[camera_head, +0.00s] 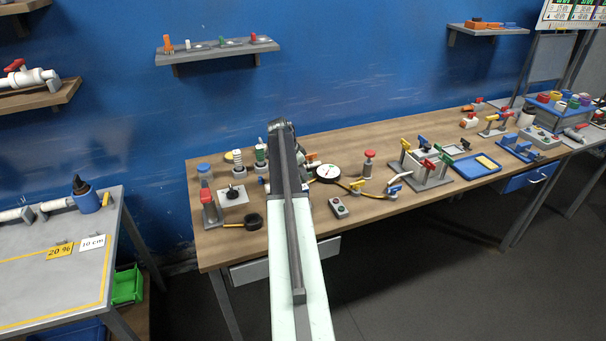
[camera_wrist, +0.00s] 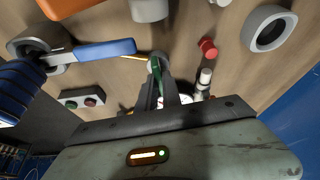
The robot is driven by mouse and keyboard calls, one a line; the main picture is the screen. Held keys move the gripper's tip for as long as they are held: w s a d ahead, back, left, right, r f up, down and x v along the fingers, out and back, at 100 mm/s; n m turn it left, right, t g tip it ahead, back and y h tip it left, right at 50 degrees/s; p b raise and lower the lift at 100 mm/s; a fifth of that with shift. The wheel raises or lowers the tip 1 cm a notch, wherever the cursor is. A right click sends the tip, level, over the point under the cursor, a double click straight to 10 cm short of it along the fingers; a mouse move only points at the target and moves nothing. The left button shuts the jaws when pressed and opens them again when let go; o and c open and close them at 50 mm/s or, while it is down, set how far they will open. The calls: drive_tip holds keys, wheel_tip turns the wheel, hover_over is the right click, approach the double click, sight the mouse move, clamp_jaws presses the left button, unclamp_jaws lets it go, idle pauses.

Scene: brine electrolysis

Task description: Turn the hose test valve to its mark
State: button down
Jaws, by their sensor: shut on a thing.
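In the wrist view my gripper (camera_wrist: 158,68) is closed on a narrow green handle (camera_wrist: 157,76), which shows between the dark fingers. The body under this handle is mostly hidden by the fingers, and no mark can be made out. A thin yellow hose (camera_wrist: 134,57) runs up to the left of the fingers. In the head view my arm covers the gripper and what it holds. A round white gauge (camera_head: 328,172) stands just right of my arm, with a yellow hose (camera_head: 346,185) running from it to the right.
A blue lever (camera_wrist: 95,51) is near the gripper. A red-capped post (camera_head: 369,162) and a lever stand (camera_head: 428,168) are right. The table's front strip is mostly clear.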

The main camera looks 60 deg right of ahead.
drive_tip(key=n, duration=0.2)
drive_tip(key=n+t, duration=0.1)
drive_tip(key=n, duration=0.1)
drive_tip(key=shift+s+a+t+h, duration=0.15)
drive_tip(key=shift+t+h, duration=0.15)
drive_tip(key=n, duration=0.2)
drive_tip(key=n+t, duration=0.1)
drive_tip(key=n, duration=0.1)
drive_tip(key=shift+s+n+t, duration=0.15)
drive_tip(key=shift+n+t, duration=0.15)
drive_tip(key=shift+n, duration=0.1)
drive_tip(key=n, duration=0.2)
drive_tip(key=n+t, duration=0.1)
drive_tip(key=n, duration=0.1)
drive_tip(key=shift+s+t+y, duration=0.1)
drive_tip(key=shift+t+y, duration=0.2)
drive_tip(key=shift+y, duration=0.1)
drive_tip(key=shift+d+n+t+y, duration=0.2)
drive_tip(key=shift+n+t+y, duration=0.2)
drive_tip(key=shift+n, duration=1.4)
drive_tip(key=c, duration=1.5)
unclamp_jaws()
